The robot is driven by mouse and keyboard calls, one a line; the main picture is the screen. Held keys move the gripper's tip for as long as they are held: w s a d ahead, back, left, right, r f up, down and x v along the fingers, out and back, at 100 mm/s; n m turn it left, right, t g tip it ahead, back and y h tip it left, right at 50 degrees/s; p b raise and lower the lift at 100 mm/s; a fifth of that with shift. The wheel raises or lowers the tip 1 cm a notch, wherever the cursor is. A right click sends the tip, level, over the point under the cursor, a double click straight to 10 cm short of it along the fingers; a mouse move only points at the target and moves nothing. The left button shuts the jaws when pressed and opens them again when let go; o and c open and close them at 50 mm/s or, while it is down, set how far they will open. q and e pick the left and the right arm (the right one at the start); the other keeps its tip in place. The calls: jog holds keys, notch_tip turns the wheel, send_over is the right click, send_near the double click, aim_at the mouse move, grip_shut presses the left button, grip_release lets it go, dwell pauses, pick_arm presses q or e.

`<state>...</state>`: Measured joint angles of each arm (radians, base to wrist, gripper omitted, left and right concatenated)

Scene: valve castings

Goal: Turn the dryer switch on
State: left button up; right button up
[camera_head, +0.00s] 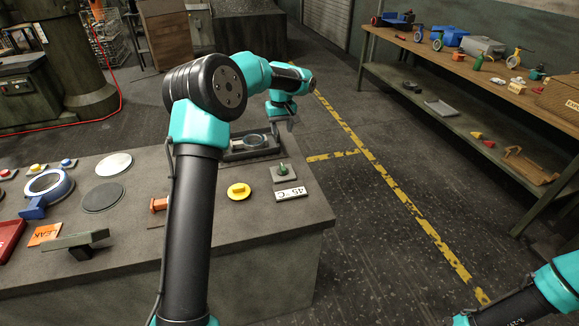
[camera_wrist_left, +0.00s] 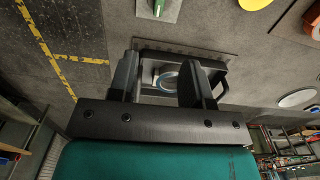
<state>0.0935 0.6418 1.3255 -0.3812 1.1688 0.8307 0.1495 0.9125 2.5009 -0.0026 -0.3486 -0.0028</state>
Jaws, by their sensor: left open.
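A small green switch (camera_head: 282,170) stands on a square grey plate near the right edge of the bench, behind a white "45 °C" sign (camera_head: 290,194). It also shows at the top edge of the left wrist view, partly cut off, as a green knob (camera_wrist_left: 158,7). My left gripper (camera_head: 290,122) is open and points down beyond the switch, apart from it, near the bench's far right corner. In the left wrist view its two fingers (camera_wrist_left: 160,68) stand apart in front of a dark tray-like frame holding a ring. My right gripper is out of view.
The dark frame with a glassy ring (camera_head: 254,141) lies behind the switch. A yellow knob (camera_head: 239,191) and an orange part (camera_head: 158,204) are to its left. My left arm crosses the bench. A shelf with toys (camera_head: 470,70) stands right, across open floor.

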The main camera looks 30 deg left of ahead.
aim_at(282, 166)
pick_arm(q)
notch_tip(282, 166, down, 17)
jog(key=shift+f, duration=0.2)
dwell(0.7)
grip_shut()
dwell(0.3)
